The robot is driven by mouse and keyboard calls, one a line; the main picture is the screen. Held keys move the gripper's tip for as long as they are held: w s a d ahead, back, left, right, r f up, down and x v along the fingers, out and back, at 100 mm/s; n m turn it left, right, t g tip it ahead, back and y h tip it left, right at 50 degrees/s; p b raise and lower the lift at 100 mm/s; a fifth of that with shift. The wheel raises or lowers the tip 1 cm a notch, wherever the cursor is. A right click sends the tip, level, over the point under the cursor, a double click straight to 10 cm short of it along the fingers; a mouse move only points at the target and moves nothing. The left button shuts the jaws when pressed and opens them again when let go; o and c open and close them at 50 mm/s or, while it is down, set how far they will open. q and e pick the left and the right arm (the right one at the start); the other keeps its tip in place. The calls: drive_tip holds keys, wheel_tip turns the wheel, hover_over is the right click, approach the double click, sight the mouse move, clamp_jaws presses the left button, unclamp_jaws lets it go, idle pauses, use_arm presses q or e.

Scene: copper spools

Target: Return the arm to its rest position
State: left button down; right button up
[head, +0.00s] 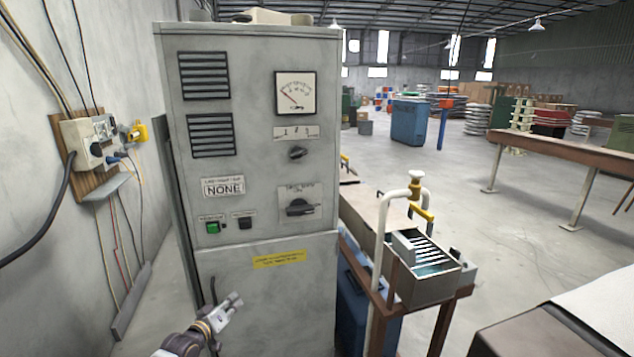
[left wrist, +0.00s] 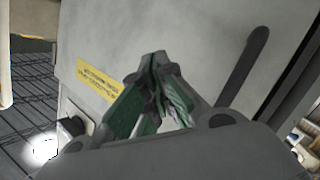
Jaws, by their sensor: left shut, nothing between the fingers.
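My left gripper (head: 232,301) is low in the head view, in front of the lower door of a tall grey electrical cabinet (head: 262,210). Its fingers are together and hold nothing. In the left wrist view, the closed green-padded fingers of my left gripper (left wrist: 158,58) point toward the grey cabinet front (left wrist: 205,30), with the yellow label (left wrist: 100,80) to their left. I cannot tell how far the fingertips are from the panel. My right gripper is not in view.
A wall-mounted socket board (head: 88,140) with hanging cables is left of the cabinet. A long brown table (head: 565,148) is farther right. Open concrete floor (head: 500,240) lies between.

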use_arm(q)
drive_tip(key=s+a+f+m+g+y, duration=0.1)
drive_tip(key=s+a+f+g, duration=0.1)
drive_tip(key=s+f, duration=0.75)
drive_tip(key=s+a+f+m+g+y, duration=0.15)
drive_tip(key=s+f, duration=0.35)
drive_tip(key=f, duration=1)
drive_tip(key=s+a+f+g+y, duration=0.1)
drive_tip(key=s+f+g+y, duration=0.15)
drive_tip(key=s+f, duration=0.7)
drive_tip(key=s+d+f+m+g, duration=0.1)
drive_tip(key=s+d+f+g, duration=0.1)
drive_tip(key=s+f, duration=0.5)
drive_tip(key=s+d+f+m+g, duration=0.1)
drive_tip(key=s+f+g, duration=0.2)
drive_tip(key=s, duration=1.7)
drive_tip(key=s+d+f+m+g, duration=0.2)
drive_tip(key=s+f, duration=0.9)
drive_tip(key=s, duration=0.2)
drive_tip(key=shift+s+d+f+g, duration=0.2)
drive_tip(key=shift+s+d+g, duration=0.1)
drive_tip(key=shift+d, duration=0.05)
drive_tip(key=c, duration=2.2)
unclamp_jaws()
